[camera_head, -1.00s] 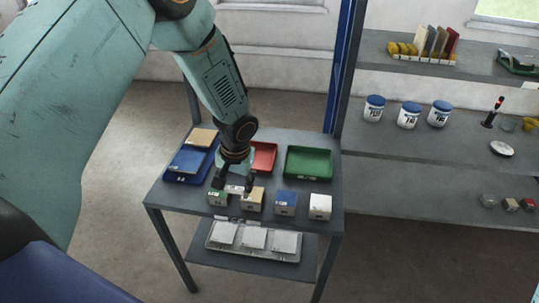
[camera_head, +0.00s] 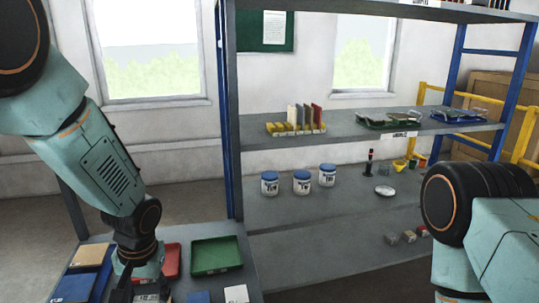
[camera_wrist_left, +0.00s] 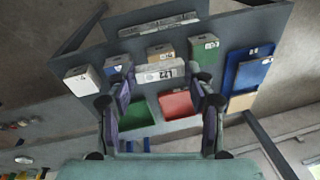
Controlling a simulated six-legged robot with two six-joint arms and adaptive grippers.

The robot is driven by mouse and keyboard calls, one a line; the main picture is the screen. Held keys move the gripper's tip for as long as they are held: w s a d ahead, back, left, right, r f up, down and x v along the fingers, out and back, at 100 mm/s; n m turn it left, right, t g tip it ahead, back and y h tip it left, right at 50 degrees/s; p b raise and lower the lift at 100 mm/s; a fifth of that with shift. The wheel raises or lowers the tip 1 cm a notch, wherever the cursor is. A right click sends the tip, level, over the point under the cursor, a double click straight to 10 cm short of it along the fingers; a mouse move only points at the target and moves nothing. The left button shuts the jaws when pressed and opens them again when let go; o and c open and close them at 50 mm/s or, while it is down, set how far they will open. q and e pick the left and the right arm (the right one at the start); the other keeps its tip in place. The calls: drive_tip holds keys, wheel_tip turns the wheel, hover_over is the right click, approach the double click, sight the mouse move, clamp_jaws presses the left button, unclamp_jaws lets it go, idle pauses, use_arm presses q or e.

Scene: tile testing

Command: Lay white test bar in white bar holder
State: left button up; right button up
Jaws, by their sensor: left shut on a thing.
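My left gripper (camera_head: 140,286) is at the bottom left in the head view, low over the small grey table. In the left wrist view the gripper (camera_wrist_left: 163,78) is shut on the white test bar (camera_wrist_left: 160,72), a pale bar with dark print held across between the fingers. The bar is near a tan block (camera_wrist_left: 160,52); I cannot tell whether they touch. A white block (camera_wrist_left: 83,78), possibly the white bar holder, stands at the end of the row; it also shows in the head view (camera_head: 236,294). My right arm enters at the right, its gripper out of frame.
Blue (camera_wrist_left: 117,64) and green (camera_wrist_left: 203,52) blocks share the row. The shelf (camera_head: 300,213) holds white jars (camera_head: 302,182) and a yellow rack (camera_head: 297,128) of upright plates.

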use_arm(q)
drive_tip(key=w+d+r+b, duration=0.2)
drive_tip(key=d+r, duration=0.1)
drive_tip(key=r, duration=0.3)
drive_tip(key=w+d+r+b, duration=0.1)
drive_tip(key=w+d+r, duration=0.1)
drive_tip(key=d+r, duration=0.2)
drive_tip(key=shift+r+m+b, duration=0.3)
drive_tip(key=shift+r+b, duration=0.1)
drive_tip(key=shift+r, duration=0.8)
